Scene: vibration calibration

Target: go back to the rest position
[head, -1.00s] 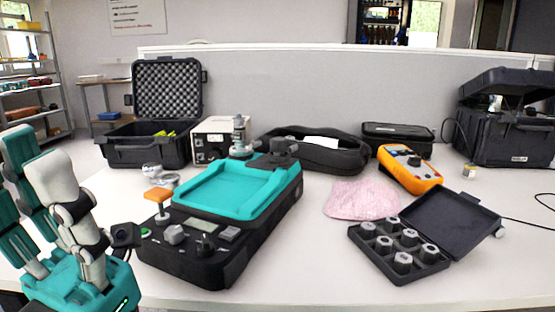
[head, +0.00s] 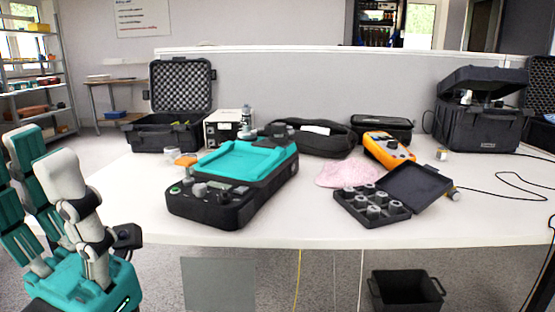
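My folded teal and white arm parts stand at the left side of the head view, apart from the table (head: 300,232). No gripper fingers show clearly in this view, and no right arm shows. The black calibration device (head: 235,205) with its teal top plate (head: 245,160) sits on the table. An open black case (head: 420,190) with several grey metal weights (head: 374,211) lies right of it. Nothing is seen held.
A pink cloth (head: 345,174) and an orange meter (head: 388,148) lie on the table. Black cases (head: 480,130) stand at the back right, an open foam-lined case (head: 182,90) at the back left. A black bin (head: 405,290) stands on the floor under the table's front edge.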

